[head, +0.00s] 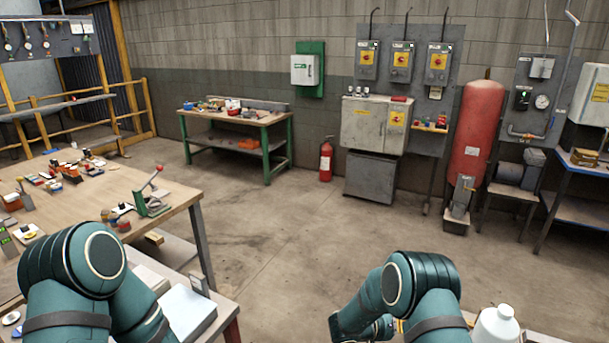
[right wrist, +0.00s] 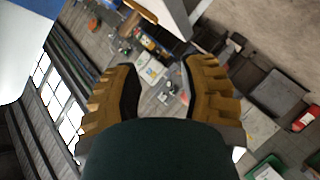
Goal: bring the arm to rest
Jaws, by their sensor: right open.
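My right arm (head: 415,290) shows at the bottom of the head view, folded, with its elbow up; its gripper is not clearly seen there. In the right wrist view my right gripper (right wrist: 160,85) has its two ridged, ochre fingers spread apart. Nothing is between the fingers; the room shows tilted behind them. My left arm (head: 90,270) is bent at the lower left of the head view, and its gripper is out of view. No hollow brick can be made out in either view.
A wooden workbench (head: 165,190) with tools stands at left. A white bottle (head: 496,325) is close to my right arm at the bottom edge. A green-legged bench (head: 236,118), grey cabinet (head: 374,125) and red tank (head: 475,130) stand by the far wall. The middle floor is clear.

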